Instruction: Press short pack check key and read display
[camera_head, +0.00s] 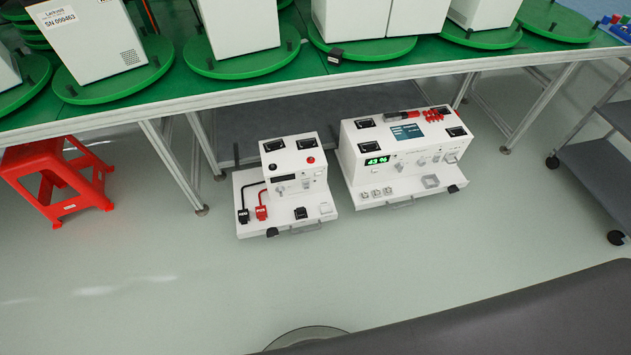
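The short pack (292,154) is a white box unit standing under the front edge of the green-topped bench. Its front shows a small dark display window (285,178) with no lit digits that I can make out. A red and a black round terminal sit on its upper part. Its front ledge holds a black connector and a red connector (262,212) on leads, a black square part and a pale square part (325,208). Which part is the check key I cannot tell. The longer pack (395,140) stands to its right, with a lit green display (377,160) reading about 43 %. Neither gripper is in view.
The bench (350,77) carries white cabinets on green turntables (245,60). Its pale legs stand on both sides of the packs. A red stool (50,175) is at left, a grey shelf cart (600,155) at right. The floor in front of the packs is clear.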

